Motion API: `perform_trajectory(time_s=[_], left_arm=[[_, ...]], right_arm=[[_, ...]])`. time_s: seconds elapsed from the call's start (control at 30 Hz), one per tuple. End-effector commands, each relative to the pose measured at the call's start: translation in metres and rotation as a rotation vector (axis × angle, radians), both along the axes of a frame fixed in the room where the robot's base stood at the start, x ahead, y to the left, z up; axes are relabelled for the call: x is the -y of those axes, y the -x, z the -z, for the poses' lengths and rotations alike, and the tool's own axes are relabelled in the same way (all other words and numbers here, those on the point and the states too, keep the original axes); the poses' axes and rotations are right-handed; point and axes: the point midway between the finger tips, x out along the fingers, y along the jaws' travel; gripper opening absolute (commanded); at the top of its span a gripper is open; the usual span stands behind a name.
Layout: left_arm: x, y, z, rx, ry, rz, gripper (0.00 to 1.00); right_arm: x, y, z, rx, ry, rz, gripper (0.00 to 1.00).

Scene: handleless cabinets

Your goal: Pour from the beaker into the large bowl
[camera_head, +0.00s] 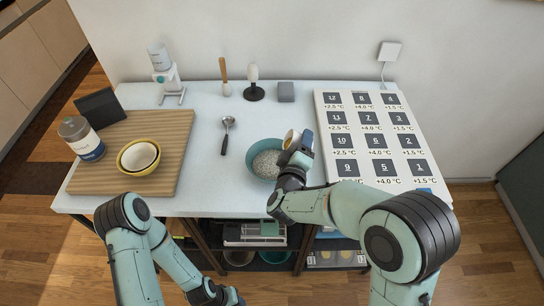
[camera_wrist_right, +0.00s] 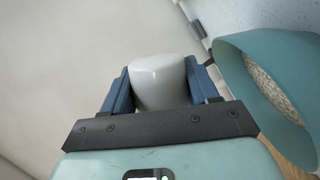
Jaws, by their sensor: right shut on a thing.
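The large bowl (camera_head: 250,153) is teal and stands near the table's front edge, holding pale grains (camera_head: 266,164). In the right wrist view its teal wall (camera_wrist_right: 272,44) is at the right, with grains inside. My right gripper (camera_head: 303,144) is shut on the beaker (camera_head: 290,138), a small whitish cup with a yellowish rim, at the bowl's upper right edge. In the right wrist view the beaker (camera_wrist_right: 160,82) sits between the blue fingers; its contents are hidden and its exact tilt is unclear. My left gripper (camera_head: 228,297) is low at the bottom edge, partly cut off.
A wooden board (camera_head: 120,185) at left holds a yellow bowl (camera_head: 138,157) and a jar (camera_head: 82,139). A spoon (camera_head: 226,134) lies left of the large bowl. A temperature chart board (camera_head: 335,177) lies at right. Several small items stand along the back.

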Motion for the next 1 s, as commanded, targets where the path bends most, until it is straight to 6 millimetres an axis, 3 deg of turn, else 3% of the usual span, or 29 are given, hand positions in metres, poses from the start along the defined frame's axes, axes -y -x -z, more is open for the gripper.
perform_trajectory(time_s=[1.0], left_arm=[[-0.0001,0.0,0.0,0.0,0.0,0.0,0.43]], right_arm=[[-0.0018,0.0,0.0063,-0.005,0.117,0.003,0.23]])
